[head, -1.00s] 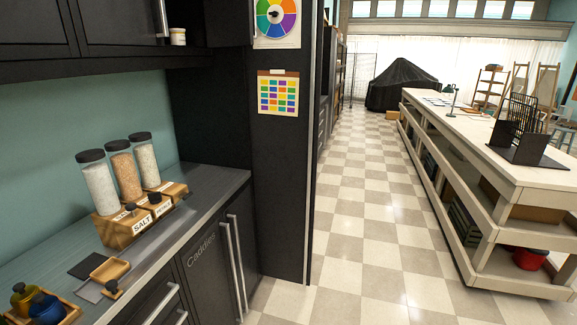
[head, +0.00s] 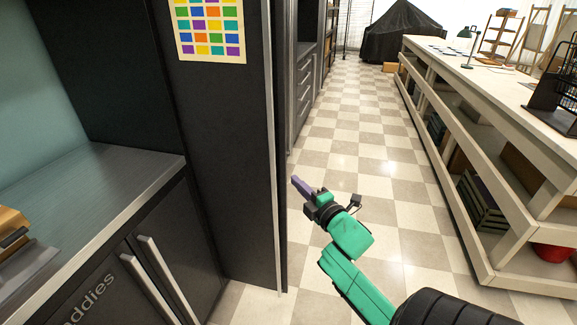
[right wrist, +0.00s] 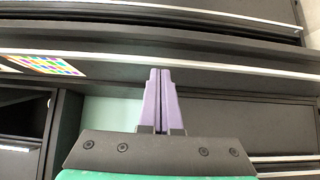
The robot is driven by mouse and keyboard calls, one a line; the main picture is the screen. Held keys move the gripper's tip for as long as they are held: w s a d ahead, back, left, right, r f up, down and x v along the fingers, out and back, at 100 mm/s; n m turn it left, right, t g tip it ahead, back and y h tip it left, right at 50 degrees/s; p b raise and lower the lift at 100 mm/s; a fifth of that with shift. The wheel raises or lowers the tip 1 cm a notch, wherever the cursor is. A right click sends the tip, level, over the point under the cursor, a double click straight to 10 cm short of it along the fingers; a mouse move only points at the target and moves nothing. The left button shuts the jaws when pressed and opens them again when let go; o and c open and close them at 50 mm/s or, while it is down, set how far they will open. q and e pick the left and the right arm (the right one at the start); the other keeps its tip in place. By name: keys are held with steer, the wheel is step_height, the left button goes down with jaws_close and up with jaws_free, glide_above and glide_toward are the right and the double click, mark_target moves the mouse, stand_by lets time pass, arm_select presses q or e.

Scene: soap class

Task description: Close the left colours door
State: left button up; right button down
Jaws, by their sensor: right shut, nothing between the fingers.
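No door with a readable "colours" label shows. A tall dark panel (head: 225,150) with a light strip along its front edge stands left of centre in the head view, and a thin dark edge (head: 283,215) shows just beyond it. I cannot tell whether that edge is the colours door. My right gripper (head: 297,185) has purple fingers, shut and empty, just right of the panel's edge; contact is not visible. In the right wrist view the shut fingers (right wrist: 160,75) point towards long dark panels with pale strips (right wrist: 230,68). My left gripper is out of view.
Lower cabinet doors (head: 170,255) lettered "...addies" stand at left under a grey counter (head: 100,190). A colour chart (head: 210,28) hangs on the panel. A long white-topped bench (head: 480,80) with shelves runs along the right. Checkered floor (head: 350,120) lies clear between.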

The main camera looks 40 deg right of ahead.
glide_toward(281, 157)
steer(key=w+a, duration=0.3)
steer(key=w+d, duration=0.1)
steer(key=w+d+p, duration=0.1)
steer(key=d, duration=0.1)
steer(key=shift+w+d+r+p, duration=0.1)
steer(key=shift+w+d+p, duration=0.1)
steer(key=shift+w+p, duration=0.1)
steer(key=shift+w+d, duration=0.1)
steer(key=shift+d, duration=0.2)
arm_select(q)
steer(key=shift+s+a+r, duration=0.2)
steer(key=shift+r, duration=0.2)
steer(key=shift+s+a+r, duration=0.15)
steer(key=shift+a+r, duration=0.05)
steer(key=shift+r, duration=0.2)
arm_select(e)
steer(key=shift+a, duration=0.1)
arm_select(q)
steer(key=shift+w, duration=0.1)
